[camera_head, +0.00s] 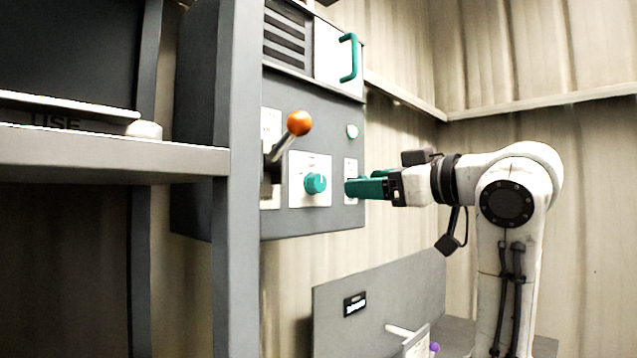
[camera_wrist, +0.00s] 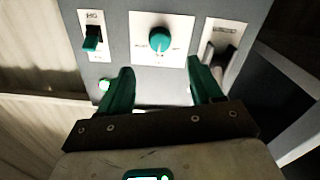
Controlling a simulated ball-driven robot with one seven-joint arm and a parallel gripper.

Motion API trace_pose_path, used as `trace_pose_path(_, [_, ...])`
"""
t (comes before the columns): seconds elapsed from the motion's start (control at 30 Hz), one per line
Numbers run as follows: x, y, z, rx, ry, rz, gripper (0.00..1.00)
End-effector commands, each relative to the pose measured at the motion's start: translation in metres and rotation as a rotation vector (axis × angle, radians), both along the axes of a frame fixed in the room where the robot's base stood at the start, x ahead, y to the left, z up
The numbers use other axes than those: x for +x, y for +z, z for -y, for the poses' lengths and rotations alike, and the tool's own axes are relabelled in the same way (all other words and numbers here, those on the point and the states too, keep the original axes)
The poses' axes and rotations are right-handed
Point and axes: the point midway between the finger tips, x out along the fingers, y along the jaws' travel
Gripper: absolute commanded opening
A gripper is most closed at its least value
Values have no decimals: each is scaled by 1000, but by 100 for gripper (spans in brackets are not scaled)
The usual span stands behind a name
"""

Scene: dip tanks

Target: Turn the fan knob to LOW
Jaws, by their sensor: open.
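The fan knob (camera_head: 316,183) is a round teal dial on a white plate, on the front of a grey control box (camera_head: 330,219). In the wrist view the knob (camera_wrist: 159,40) lies ahead, between the lines of my two fingers. Small lettering surrounds it, too blurred to read, so I cannot tell its setting. My gripper (camera_wrist: 160,82) is open and empty, its teal fingers apart and short of the knob. In the head view my gripper (camera_head: 352,188) is at the box's right side, to the right of the knob and in front of a narrow white plate.
A lever with an orange ball (camera_head: 299,123) sticks out left of the knob. A teal switch (camera_wrist: 92,38) is on the knob's other side. A grey post (camera_head: 237,200) and shelf (camera_head: 100,155) stand at left.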

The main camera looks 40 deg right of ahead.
Motion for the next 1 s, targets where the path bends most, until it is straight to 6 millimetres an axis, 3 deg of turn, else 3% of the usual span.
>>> trace_pose_path(0.6, [93,1,0,3,-1,-2,65])
trace_pose_path(1.0, [106,-1,0,2,-1,0,65])
